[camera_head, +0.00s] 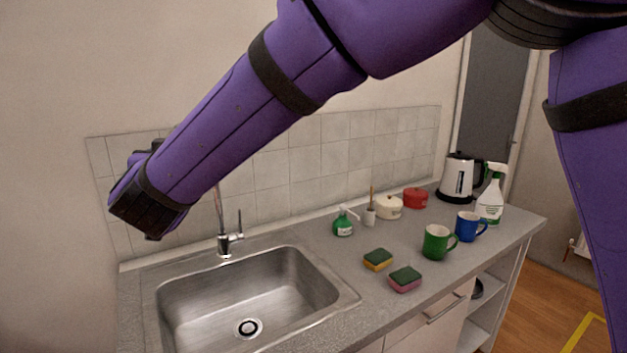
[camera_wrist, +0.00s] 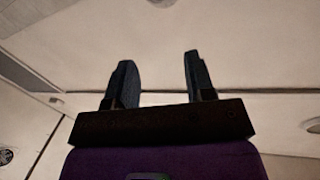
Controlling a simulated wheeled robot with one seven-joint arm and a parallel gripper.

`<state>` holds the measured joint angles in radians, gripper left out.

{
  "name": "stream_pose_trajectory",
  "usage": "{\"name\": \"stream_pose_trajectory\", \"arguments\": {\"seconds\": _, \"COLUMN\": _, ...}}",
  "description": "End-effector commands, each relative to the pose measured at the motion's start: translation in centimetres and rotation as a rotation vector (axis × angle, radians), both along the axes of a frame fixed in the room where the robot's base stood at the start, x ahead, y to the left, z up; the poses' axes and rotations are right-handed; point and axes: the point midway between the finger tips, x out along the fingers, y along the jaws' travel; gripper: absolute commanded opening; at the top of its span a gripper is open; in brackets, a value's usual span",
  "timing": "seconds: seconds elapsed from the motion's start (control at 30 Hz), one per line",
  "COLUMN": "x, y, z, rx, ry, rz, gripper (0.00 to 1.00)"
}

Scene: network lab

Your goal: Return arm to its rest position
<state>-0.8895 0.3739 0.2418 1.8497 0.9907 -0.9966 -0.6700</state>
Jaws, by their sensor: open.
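My arm, purple with black bands, stretches across the head view from the upper right to the left, above the sink. Its dark far end is at the left, in front of the wall; the fingers cannot be made out there. In the wrist view my gripper (camera_wrist: 158,82) shows two dark fingers set well apart with nothing between them. Behind them are only pale, plain surfaces, which look like ceiling or wall.
Below the arm are the steel sink (camera_head: 315,285) and faucet (camera_head: 228,240). The counter (camera_head: 340,262) holds sponges (camera_head: 405,279), a green mug (camera_head: 437,243), a blue mug (camera_head: 468,227), a green soap bottle (camera_head: 343,225), a spray bottle (camera_head: 490,203) and a kettle (camera_head: 457,179). Open floor (camera_head: 545,300) lies right.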

Motion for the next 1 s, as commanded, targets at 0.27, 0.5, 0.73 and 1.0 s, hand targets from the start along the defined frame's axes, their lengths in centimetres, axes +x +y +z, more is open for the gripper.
{"name": "stream_pose_trajectory", "arguments": {"seconds": 0.27, "x": 3.1, "y": -11.3, "z": 5.8, "rx": -0.019, "ry": 0.082, "rz": 0.141, "gripper": 0.49}}
{"name": "stream_pose_trajectory", "arguments": {"seconds": 0.5, "x": 1.8, "y": -22.2, "z": 7.1, "rx": -0.097, "ry": 0.224, "rz": 0.195, "gripper": 0.49}}
{"name": "stream_pose_trajectory", "arguments": {"seconds": 0.73, "x": -2.4, "y": -33.1, "z": 5.9, "rx": -0.187, "ry": 0.417, "rz": 0.162, "gripper": 0.49}}
{"name": "stream_pose_trajectory", "arguments": {"seconds": 1.0, "x": -10.9, "y": -45.3, "z": 1.9, "rx": -0.267, "ry": 0.706, "rz": 0.02, "gripper": 0.49}}
